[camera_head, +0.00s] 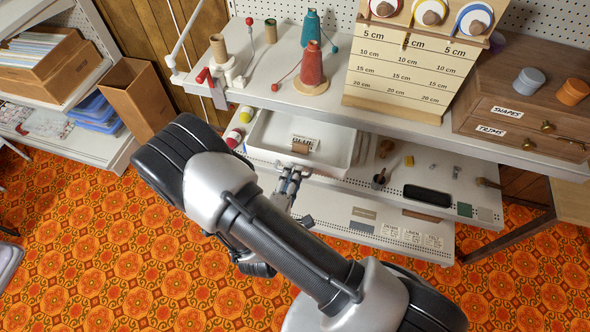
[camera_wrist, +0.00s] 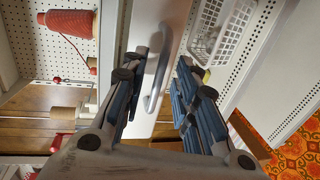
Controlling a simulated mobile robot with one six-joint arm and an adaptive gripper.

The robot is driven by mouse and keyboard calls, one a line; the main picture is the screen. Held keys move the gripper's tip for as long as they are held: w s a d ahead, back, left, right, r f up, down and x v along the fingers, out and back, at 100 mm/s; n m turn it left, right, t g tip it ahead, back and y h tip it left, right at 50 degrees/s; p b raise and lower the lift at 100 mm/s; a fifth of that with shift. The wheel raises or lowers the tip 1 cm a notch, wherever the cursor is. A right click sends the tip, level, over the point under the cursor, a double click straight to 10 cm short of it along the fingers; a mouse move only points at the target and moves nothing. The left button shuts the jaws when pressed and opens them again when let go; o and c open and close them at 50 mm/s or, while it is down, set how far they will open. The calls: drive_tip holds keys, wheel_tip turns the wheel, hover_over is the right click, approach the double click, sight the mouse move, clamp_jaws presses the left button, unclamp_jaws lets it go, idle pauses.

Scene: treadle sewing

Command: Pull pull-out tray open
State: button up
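The pull-out tray (camera_head: 270,138) is a white, shallow open tray below the upper shelf in the head view. It appears to stick out somewhat from under that shelf, with a small label at its inner back. My gripper (camera_head: 289,180) is at the tray's front side. In the wrist view, the tray's white front (camera_wrist: 166,20) carries a grey curved handle (camera_wrist: 157,80). My gripper (camera_wrist: 160,88) has its two fingers apart, one on each side of the handle. I see a gap beside the handle, and cannot tell whether either finger touches it.
Red and teal thread spools (camera_head: 312,68) stand on the shelf above. A drawer box (camera_head: 525,105) is at the right. Lower shelves (camera_head: 375,215) hold small items and extend beneath the tray. Orange patterned floor (camera_head: 130,260) lies open in front.

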drive_tip(key=shift+s, duration=0.2)
clamp_jaws()
idle(0.6)
